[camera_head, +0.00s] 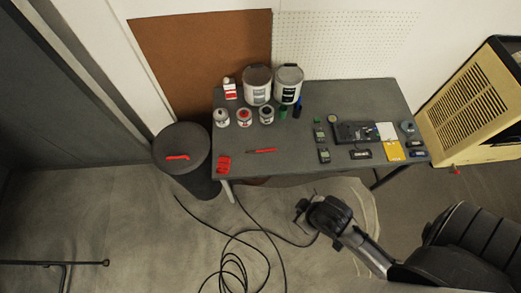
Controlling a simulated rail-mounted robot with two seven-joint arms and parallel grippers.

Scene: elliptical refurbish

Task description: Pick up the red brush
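A thin red-handled tool (265,150), which looks like the red brush, lies flat near the front left part of the grey table (290,163). Its darker end points left. My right gripper (303,209) is in front of the table and below it in the picture, apart from the red tool. It is small and dark, and I cannot tell whether its fingers are open. My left gripper is not in view.
Red blocks (223,165) lie at the table's front left corner. Cans and two large pails (258,84) stand behind. Small devices (355,132) fill the right side. A dark bin (182,143) stands left of the table. A black cable (240,235) lies on the floor.

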